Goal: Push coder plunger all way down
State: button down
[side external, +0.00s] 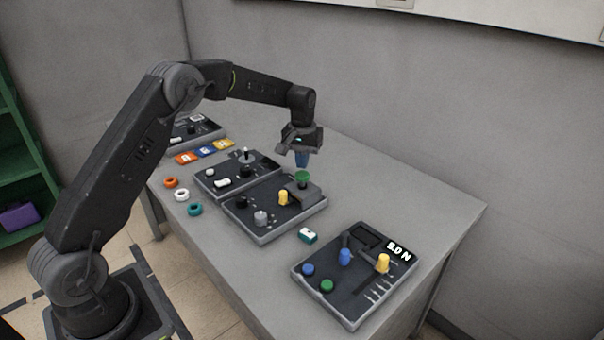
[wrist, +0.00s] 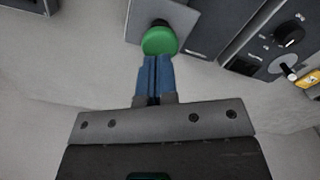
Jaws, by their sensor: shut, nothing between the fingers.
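The likely plunger is a green round cap (side external: 302,176) on a short dark stem, at the far right corner of the middle dark panel (side external: 262,225). The green cap also shows in the wrist view (wrist: 160,41), just beyond my fingertips. My gripper (side external: 302,164) is shut and empty, with its blue fingers pointing down right above the cap. In the wrist view my blue fingers (wrist: 154,62) are pressed together, and their tips overlap the near edge of the cap. I cannot tell whether they touch it.
The middle panel also bears a yellow knob (side external: 283,198) and a grey knob (side external: 261,217). A separate panel with a display (side external: 355,275) stands at the front right. Orange, white and teal rings (side external: 195,210) lie left. The table behind the cap is clear.

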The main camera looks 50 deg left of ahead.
aim_at(302, 174)
jog(key=shift+f, duration=0.1)
dwell(0.3)
jog(key=shift+f, duration=2.2)
jog(key=shift+r, duration=4.25)
